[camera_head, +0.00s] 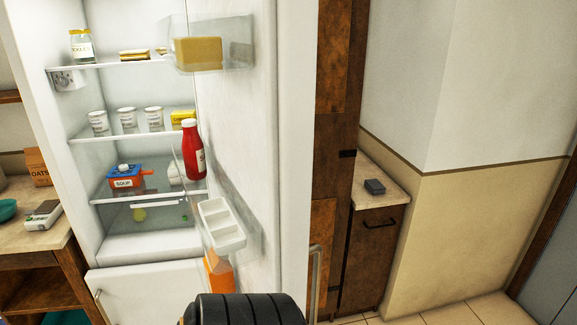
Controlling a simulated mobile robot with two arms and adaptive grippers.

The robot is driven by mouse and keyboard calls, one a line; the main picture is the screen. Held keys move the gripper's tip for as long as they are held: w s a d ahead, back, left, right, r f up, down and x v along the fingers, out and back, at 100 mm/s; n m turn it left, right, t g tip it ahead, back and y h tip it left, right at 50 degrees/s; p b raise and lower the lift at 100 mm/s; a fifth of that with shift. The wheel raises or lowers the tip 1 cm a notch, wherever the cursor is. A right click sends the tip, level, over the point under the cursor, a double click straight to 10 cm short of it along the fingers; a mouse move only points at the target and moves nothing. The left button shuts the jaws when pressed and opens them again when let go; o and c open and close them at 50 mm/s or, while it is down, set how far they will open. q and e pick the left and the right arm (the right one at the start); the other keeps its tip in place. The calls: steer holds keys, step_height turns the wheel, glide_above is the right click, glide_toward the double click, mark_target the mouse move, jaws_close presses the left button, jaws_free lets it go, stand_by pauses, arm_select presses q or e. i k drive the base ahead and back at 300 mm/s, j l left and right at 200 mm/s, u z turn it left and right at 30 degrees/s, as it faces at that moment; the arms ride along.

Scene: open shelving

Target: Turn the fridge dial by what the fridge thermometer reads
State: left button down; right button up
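The fridge (140,245) stands open at the left. A small pale box with round marks (66,79) is on its left inner wall, just under the top shelf. It looks like the dial housing, but its setting is too small to read. I cannot make out a fridge thermometer or any reading. Neither gripper shows. A black ribbed part at the bottom edge looks like part of my own arm.
The open fridge door (262,120) holds a ketchup bottle (193,152), a white egg tray (221,224) and an orange carton (217,273). Counters flank the fridge; floor shows lower right.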

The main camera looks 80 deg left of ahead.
mark_target(63, 81)
steer(key=i+u, duration=0.25)
steer(key=u, duration=0.15)
steer(key=i+u, duration=0.2)
steer(key=u, duration=0.15)
steer(key=i+l+u, duration=0.1)
steer(key=i+u, duration=0.15)
steer(key=u, duration=0.15)
